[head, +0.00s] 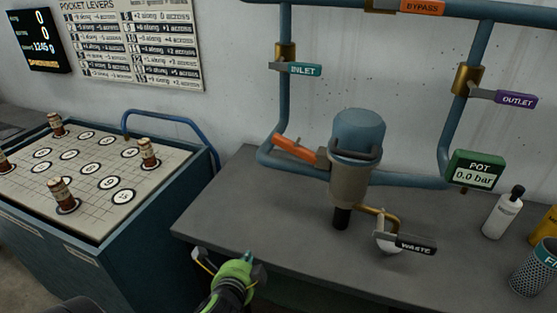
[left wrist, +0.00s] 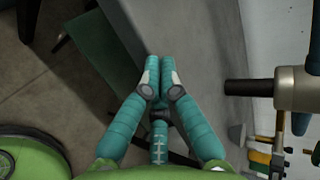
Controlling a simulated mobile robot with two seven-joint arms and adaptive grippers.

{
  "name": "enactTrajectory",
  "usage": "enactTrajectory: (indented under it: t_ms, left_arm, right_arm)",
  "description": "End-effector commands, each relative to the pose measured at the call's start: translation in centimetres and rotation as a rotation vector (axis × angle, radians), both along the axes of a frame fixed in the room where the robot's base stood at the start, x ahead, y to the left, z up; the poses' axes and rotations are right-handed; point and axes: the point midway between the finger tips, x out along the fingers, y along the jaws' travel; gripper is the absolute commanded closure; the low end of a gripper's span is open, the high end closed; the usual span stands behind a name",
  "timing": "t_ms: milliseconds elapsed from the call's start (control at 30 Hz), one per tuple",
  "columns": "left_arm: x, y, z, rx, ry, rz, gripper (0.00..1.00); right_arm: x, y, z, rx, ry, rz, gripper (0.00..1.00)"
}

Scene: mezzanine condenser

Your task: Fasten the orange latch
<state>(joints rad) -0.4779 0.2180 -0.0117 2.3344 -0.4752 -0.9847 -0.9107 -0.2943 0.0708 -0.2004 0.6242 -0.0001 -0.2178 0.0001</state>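The orange latch (head: 294,149) is a lever at the left side of the pot (head: 352,175), below its blue lid (head: 359,130). It sticks out to the left, tilted with its outer end higher. I cannot tell how it engages the pot. My left gripper (head: 247,257) is low at the bench's front edge, well below and left of the latch, apart from it. In the left wrist view its teal fingers (left wrist: 160,68) are together at the tips with nothing between them. The pot's side shows there at the right (left wrist: 294,88); the latch does not. My right gripper is out of view.
The grey bench (head: 260,215) is clear left of the pot. Blue pipes carry the inlet (head: 303,69) and outlet (head: 515,99) levers. A waste lever (head: 415,245) sits low right. Bottles (head: 502,214) stand at right; a pegboard cart (head: 95,190) stands at left.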

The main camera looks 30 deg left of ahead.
Motion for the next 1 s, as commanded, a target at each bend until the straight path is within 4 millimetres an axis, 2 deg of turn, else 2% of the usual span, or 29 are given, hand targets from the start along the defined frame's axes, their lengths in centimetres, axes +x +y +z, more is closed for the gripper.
enactTrajectory:
  t_ms: [33, 200, 333, 500, 600, 700, 1000]
  left_arm:
    - [1.1, 1.0, 1.7, 0.147, -0.021, -0.058, 1.00]
    - [4.2, 2.8, 7.3, 0.711, -0.048, -0.244, 1.00]
    - [6.0, 2.8, 11.0, 1.163, -0.028, -0.352, 1.00]
    - [7.4, 2.0, 13.8, 1.633, 0.026, -0.431, 1.00]
    - [7.8, 1.5, 14.6, 1.807, 0.052, -0.453, 1.00]
    - [8.0, 1.2, 15.0, 1.906, 0.070, -0.463, 1.00]
    - [8.1, 1.1, 15.1, 1.943, 0.076, -0.468, 1.00]
  right_arm:
    - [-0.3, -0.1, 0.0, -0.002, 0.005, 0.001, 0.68]
    - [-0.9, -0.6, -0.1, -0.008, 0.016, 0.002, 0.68]
    - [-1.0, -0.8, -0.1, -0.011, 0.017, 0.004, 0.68]
    - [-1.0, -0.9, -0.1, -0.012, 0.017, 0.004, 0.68]
    - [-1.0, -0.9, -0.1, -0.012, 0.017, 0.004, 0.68]
    - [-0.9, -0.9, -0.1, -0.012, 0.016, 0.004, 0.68]
    - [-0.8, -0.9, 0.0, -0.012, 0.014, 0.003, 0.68]
